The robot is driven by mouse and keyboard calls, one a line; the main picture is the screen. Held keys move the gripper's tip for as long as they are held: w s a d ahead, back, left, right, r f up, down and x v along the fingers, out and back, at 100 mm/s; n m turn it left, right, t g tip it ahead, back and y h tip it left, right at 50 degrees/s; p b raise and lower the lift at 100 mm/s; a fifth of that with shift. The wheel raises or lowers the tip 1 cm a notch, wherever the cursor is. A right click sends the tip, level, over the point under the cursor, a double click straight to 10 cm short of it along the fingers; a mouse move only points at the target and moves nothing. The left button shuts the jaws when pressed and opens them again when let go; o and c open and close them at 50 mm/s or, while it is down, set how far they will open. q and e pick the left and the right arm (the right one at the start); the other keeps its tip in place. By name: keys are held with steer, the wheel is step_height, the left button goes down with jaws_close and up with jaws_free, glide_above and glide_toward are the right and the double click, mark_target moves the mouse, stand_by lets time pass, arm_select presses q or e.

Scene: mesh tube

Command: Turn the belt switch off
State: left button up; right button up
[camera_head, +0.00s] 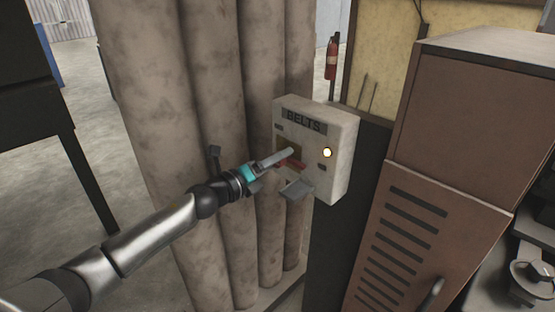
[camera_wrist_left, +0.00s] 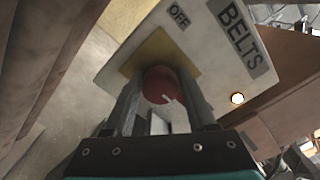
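The belt switch box (camera_head: 338,166) is off-white with a dark "BELTS" label (camera_head: 303,120) and a glowing yellow-white lamp (camera_head: 327,153). It also shows in the left wrist view, tilted, with a small "OFF" plate (camera_wrist_left: 179,16) beside a yellow plate. A red switch knob (camera_wrist_left: 160,85) with a white mark stands in front of the yellow plate. My left gripper (camera_head: 284,157) is at the box front. In the wrist view its fingers are apart, with the knob between or just beyond their tips. Whether they touch it is unclear. My right gripper is not in view.
Large stained vertical pipes (camera_head: 215,90) stand left of the box, close behind my left arm. A brown vented cabinet (camera_head: 430,215) stands to the right. A grey flap (camera_head: 297,189) sticks out below the switch. A fire extinguisher (camera_head: 331,62) hangs behind.

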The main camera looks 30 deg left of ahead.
arm_select(q)
jaws_close()
stand_by(0.4)
steer(key=n+p, duration=0.3)
steer(key=n, duration=0.1)
steer(key=shift+n, duration=0.4)
steer(key=n+p, duration=0.2)
steer(key=n, duration=0.2)
steer(key=shift+p, duration=0.3)
steer(key=n+p, duration=0.2)
steer(key=n, duration=0.3)
steer(key=n+p, duration=0.2)
steer(key=n, duration=0.2)
steer(key=shift+f, duration=0.1)
